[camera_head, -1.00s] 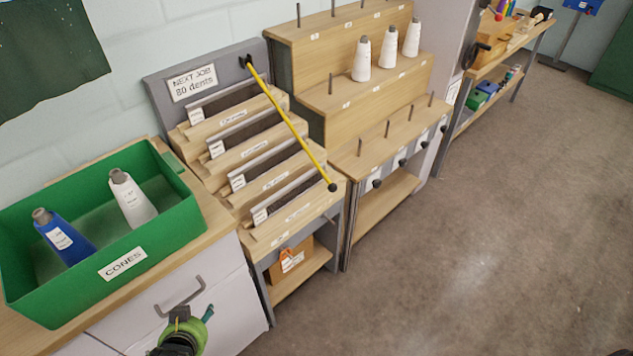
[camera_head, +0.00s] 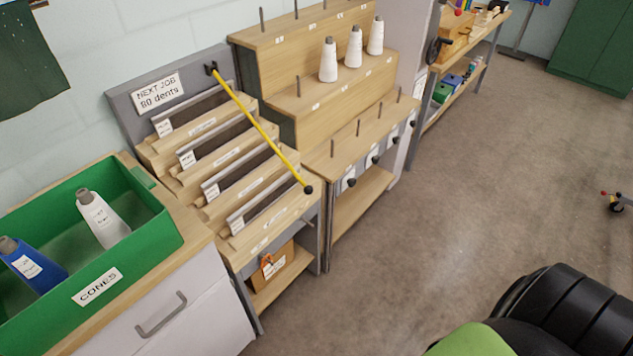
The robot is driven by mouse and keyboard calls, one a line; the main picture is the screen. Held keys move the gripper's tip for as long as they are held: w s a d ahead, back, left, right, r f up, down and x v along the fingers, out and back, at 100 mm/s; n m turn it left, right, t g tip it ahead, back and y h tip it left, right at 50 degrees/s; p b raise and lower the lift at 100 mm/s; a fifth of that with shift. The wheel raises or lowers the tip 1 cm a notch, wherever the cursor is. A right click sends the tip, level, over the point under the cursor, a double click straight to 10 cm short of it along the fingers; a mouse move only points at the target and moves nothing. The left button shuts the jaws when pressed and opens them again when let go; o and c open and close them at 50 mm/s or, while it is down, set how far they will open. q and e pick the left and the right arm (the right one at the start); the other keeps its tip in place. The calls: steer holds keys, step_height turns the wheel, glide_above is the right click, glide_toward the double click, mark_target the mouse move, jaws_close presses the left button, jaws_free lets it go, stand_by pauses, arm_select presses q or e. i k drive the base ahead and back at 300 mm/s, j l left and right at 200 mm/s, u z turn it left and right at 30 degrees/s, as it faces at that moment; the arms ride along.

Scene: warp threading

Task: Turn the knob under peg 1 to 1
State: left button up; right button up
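The stepped wooden peg rack (camera_head: 317,127) stands at the centre of the head view. Its lowest step has a row of thin upright pegs, among them the nearest peg (camera_head: 332,148). Below them, dark round knobs line the front edge, each by a small white label. The nearest knob is at the left end (camera_head: 351,183), with others farther right (camera_head: 376,160), (camera_head: 394,141), (camera_head: 412,124). The numbers and knob settings are too small to read. Neither gripper shows; a black and green part of my arm fills the bottom right corner, apart from the rack.
White cones (camera_head: 328,62) stand on the middle step. A yellow rod (camera_head: 258,125) slants across the reed shelves (camera_head: 235,165) at left. A green bin (camera_head: 150,232) holds a blue and a white cone. The floor (camera_head: 440,210) before the rack is clear.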

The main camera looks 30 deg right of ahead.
mark_target(351, 182)
steer(key=i+l+u, duration=0.15)
steer(key=l+u, duration=0.25)
steer(key=l, duration=0.3)
steer(key=l+u, duration=0.35)
steer(key=l, duration=0.4)
steer(key=l+u, duration=0.4)
steer(key=l, duration=0.35)
